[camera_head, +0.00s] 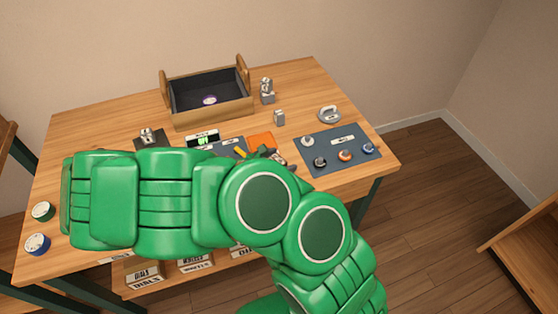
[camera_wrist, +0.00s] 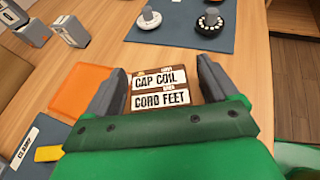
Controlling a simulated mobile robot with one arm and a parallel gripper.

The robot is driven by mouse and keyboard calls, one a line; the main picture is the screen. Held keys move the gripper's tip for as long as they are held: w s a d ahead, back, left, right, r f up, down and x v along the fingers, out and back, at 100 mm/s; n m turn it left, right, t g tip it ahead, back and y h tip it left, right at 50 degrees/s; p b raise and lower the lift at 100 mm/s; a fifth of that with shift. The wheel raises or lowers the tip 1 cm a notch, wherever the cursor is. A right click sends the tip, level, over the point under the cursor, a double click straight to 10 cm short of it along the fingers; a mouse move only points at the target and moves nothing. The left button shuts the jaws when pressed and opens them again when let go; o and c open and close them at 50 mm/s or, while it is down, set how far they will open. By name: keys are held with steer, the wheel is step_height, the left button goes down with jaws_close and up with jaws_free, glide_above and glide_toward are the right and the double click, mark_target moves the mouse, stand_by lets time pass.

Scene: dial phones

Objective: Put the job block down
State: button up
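The job block (camera_wrist: 160,90) is a small brown block with two white labels, "CAP COIL" and "CORD FEET". An orange mat (camera_wrist: 82,90) lies on the table just left of the left finger. In the head view the orange mat (camera_head: 262,142) shows just beyond my green arm, which hides most of the gripper and the block. Whether the block touches the table cannot be told.
A blue-grey mat (camera_head: 333,160) with several knob-like parts lies to the right. A wooden tray (camera_head: 212,115) with a dark inside stands at the back. Small metal pieces (camera_head: 279,118) stand near it. A white label and yellow piece (camera_wrist: 48,153) lie left of the gripper.

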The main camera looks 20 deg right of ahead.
steer(key=shift+r, duration=0.15)
steer(key=shift+v, duration=6)
steer(key=s+d+r+m+g+y, duration=0.35)
steer(key=s+d+r+m, duration=0.25)
steer(key=r+m, duration=0.25)
steer(key=s+d+r+m+g+y, duration=0.2)
steer(key=s+d+r+m+g, duration=0.35)
steer(key=r+m, duration=0.3)
steer(key=s+r+m+t+y, duration=0.1)
steer(key=s+r+m+y, duration=0.25)
steer(key=s+r, duration=0.3)
steer(key=s+a+f+m+t+y, duration=0.1)
steer(key=s+a+f+m+y, duration=0.1)
steer(key=s+a, duration=0.4)
steer(key=shift+s+a+f+y, duration=0.4)
steer(key=shift+s+y, duration=0.2)
steer(key=shift+s, duration=0.3)
